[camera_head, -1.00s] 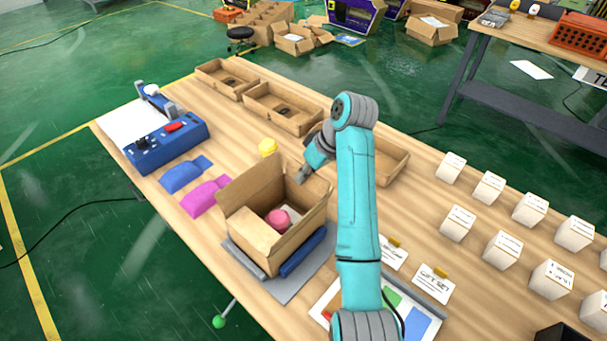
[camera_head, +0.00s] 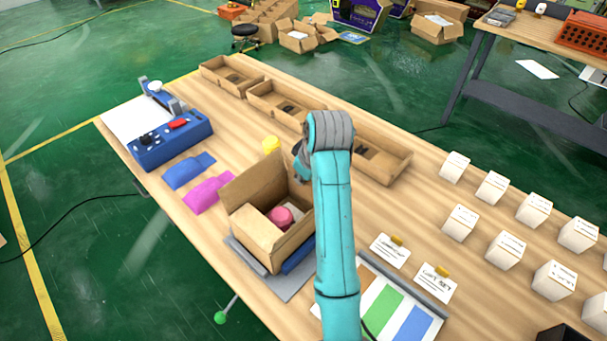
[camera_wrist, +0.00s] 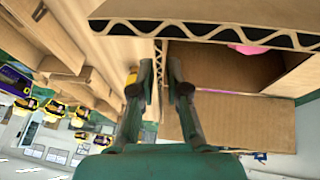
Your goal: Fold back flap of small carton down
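The small carton (camera_head: 262,237) stands open on a grey mat (camera_head: 286,289). One flap (camera_head: 253,181) stands up at its far left side. A pink item (camera_head: 279,217) lies inside. In the wrist view, a wavy corrugated edge (camera_wrist: 210,30) runs across the top, with a brown panel (camera_wrist: 245,121) below it on the right. My gripper (camera_wrist: 160,68) shows two fingers apart, with a thin cardboard edge seen between them; I cannot tell if they touch it. In the head view my arm mostly hides the gripper, at the carton's far right side.
A blue sealing machine (camera_head: 168,140) stands at the left. Open brown trays (camera_head: 282,107) line the far edge. Blue and pink pieces (camera_head: 207,193) and a yellow item (camera_head: 271,144) lie near the carton. Several white boxes (camera_head: 503,250) stand at the right.

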